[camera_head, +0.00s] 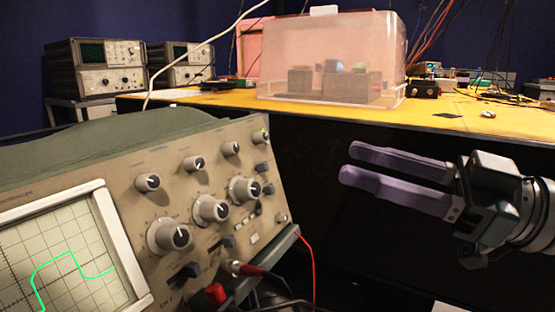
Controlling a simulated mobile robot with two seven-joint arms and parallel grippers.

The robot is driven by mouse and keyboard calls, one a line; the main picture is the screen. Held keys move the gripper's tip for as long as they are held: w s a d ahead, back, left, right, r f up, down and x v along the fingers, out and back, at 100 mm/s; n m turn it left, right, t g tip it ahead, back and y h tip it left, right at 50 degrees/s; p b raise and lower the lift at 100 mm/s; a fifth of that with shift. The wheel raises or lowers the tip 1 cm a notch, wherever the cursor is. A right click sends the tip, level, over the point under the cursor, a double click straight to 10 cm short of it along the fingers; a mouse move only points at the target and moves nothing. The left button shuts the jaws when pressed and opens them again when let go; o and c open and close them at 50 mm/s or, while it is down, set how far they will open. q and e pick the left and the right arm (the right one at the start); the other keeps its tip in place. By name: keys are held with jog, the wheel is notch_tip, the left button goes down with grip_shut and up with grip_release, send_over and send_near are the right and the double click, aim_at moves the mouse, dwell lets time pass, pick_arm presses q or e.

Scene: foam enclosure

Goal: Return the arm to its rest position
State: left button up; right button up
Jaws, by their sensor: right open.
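My right gripper (346,163) comes in from the right edge in the head view. Its two long purple fingers point left, with a gap between them and nothing held. It hangs in front of the dark front of the bench, below the yellow bench top (470,115) and to the right of the oscilloscope (215,165). The gripper is apart from both. My left gripper is not in view.
The large oscilloscope with knobs and a green trace fills the lower left. A red cable (312,265) hangs beside it. A clear plastic box (330,50) stands on the bench. Two more instruments (97,68) sit at the back left. Dark space lies around the gripper.

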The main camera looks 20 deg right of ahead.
jog(key=a+r+m+h+p, duration=0.4)
jog(key=r+m+h+p, duration=0.15)
jog(key=p, duration=0.65)
jog(key=s+d+r+m+g+h+p, duration=0.15)
jog(key=s+r+g+h+p, duration=0.35)
jog(key=s+p, duration=0.6)
jog(key=s+r+m+g+h+p, duration=0.4)
jog(key=s+r+p, duration=0.35)
jog(key=p, duration=0.55)
notch_tip(320, 180, up, 34)
jog(key=n+g+p, duration=0.1)
jog(key=p, duration=3.3)
jog(key=shift+s+a, duration=0.15)
jog(key=shift+s, duration=0.05)
jog(key=shift+y, duration=0.25)
